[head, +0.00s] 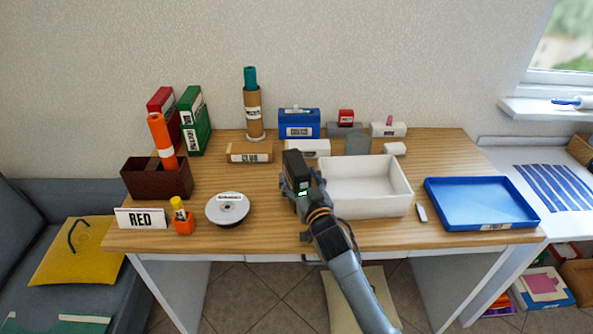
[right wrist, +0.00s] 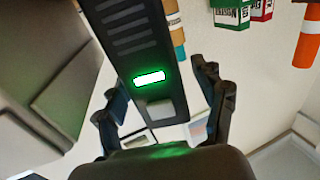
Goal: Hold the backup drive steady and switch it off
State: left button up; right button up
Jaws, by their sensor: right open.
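The backup drive (head: 296,161) is a dark upright box standing on the desk just left of the white bin. In the right wrist view its dark face (right wrist: 133,40) shows vent slots, a lit green light (right wrist: 150,78) and a grey button (right wrist: 159,108) below it. My right gripper (head: 301,186) is at the drive's near side. In the right wrist view its open fingers (right wrist: 158,98) stand on either side of the drive's lower face. I cannot tell whether they touch it. My left gripper is not in view.
A white bin (head: 376,206) stands close right of my right gripper. A disc spindle (head: 227,208) and an orange pot with a yellow top (head: 182,218) stand to the left. A blue tray (head: 480,205) lies at the right. Desk between spindle and drive is clear.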

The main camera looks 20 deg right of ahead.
jog(key=shift+w, duration=1.4)
jog(key=shift+c, duration=0.2)
jog(key=c, duration=1.4)
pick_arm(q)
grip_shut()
pick_arm(e)
grip_shut()
